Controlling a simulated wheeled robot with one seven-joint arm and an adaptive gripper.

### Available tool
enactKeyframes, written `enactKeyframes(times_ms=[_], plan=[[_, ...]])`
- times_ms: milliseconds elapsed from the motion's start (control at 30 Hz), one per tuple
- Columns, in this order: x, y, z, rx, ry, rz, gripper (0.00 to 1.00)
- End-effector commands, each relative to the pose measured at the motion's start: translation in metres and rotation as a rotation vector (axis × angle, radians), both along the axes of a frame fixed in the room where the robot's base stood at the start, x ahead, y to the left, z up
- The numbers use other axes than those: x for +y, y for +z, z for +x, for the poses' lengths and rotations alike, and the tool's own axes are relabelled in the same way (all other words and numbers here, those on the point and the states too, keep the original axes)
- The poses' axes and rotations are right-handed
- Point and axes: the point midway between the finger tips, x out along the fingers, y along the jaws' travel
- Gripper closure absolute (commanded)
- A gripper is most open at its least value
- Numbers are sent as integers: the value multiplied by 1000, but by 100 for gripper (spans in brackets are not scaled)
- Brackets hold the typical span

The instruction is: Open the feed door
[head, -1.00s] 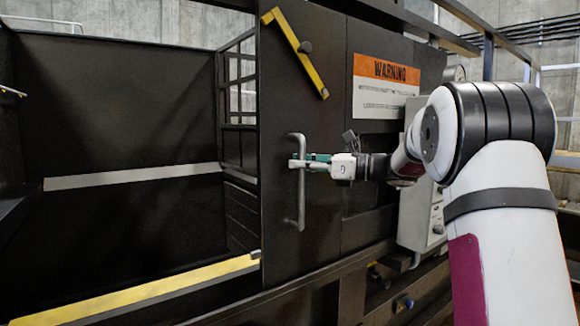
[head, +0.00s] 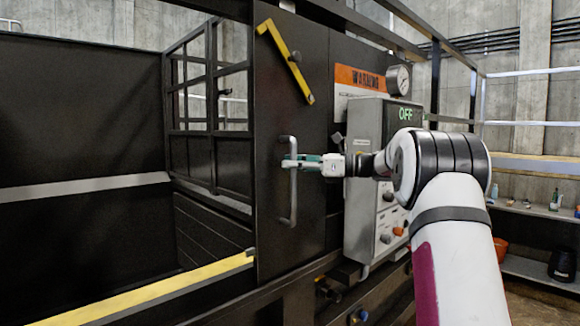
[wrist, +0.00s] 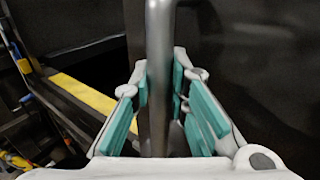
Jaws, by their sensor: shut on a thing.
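The feed door (head: 285,220) is a tall dark panel with a slanted yellow bar (head: 287,60) near its top. To its left a wide dark opening shows. A vertical grey handle (head: 291,205) stands out from the door, and it also shows in the wrist view (wrist: 159,40). My gripper (head: 292,161) is shut around the handle's upper-middle part. In the wrist view my gripper (wrist: 160,90) has its green pads on both sides of the bar. Exact pad contact is hard to see there.
A grey control box (head: 370,150) reading OFF stands right of the door, close behind my arm. A gauge (head: 398,80) and an orange warning sign (head: 360,78) are above. A yellow-edged sill (head: 150,292) runs low at left. Shelves (head: 535,210) stand far right.

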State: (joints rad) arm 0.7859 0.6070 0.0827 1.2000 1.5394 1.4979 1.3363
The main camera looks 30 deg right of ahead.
Motion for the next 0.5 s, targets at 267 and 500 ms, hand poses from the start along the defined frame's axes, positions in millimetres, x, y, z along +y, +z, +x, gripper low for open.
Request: enactKeyframes(times_ms=[267, 500], plan=[[0, 2, 0, -4, -1, 0, 100], [0, 2, 0, -3, 0, 0, 64]])
